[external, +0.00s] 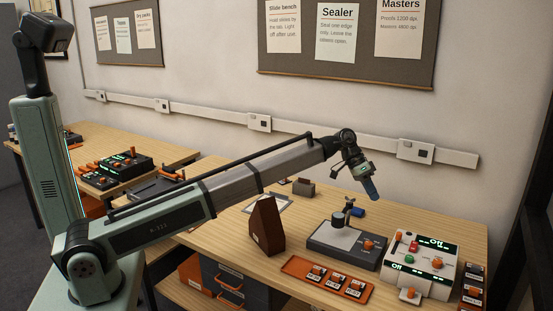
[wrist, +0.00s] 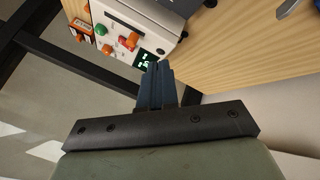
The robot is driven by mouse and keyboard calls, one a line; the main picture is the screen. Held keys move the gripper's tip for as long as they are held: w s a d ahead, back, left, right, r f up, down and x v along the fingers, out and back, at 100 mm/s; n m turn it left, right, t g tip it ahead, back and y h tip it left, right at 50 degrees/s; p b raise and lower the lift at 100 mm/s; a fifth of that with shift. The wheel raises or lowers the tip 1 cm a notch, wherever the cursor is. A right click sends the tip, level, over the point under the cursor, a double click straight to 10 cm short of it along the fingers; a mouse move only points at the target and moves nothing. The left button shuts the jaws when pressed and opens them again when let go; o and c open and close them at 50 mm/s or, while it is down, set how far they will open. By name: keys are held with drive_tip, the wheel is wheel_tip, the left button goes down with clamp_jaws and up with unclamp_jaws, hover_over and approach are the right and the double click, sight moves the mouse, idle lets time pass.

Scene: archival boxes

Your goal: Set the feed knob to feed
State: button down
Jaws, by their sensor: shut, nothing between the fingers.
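A white control box (external: 388,277) stands at the right of the bench, with displays reading "Off", orange knobs (external: 437,264), a green button (external: 410,260) and red controls. A grey machine (external: 325,238) left of it has another orange knob (external: 368,245). I cannot read which knob is the feed knob. My gripper (external: 372,189) is shut and empty, its blue fingers pointing down in the air above the bench, apart from both machines. In the wrist view, the shut fingers (wrist: 160,82) appear just below the box's lit display (wrist: 145,59) and orange knobs (wrist: 131,40).
An orange tray (external: 300,286) with several small labelled blocks lies at the front. A brown wedge-shaped block (external: 265,226) stands left of the grey machine. Small labelled blocks (external: 473,284) line the right edge. The wall behind carries a socket rail (external: 340,140).

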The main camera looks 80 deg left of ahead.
sight(399, 237)
idle(0.3)
drive_tip(key=x, duration=1)
drive_tip(key=shift+d, duration=2)
drive_tip(key=shift+s+d, duration=2.15)
drive_tip(key=shift+d, duration=0.05)
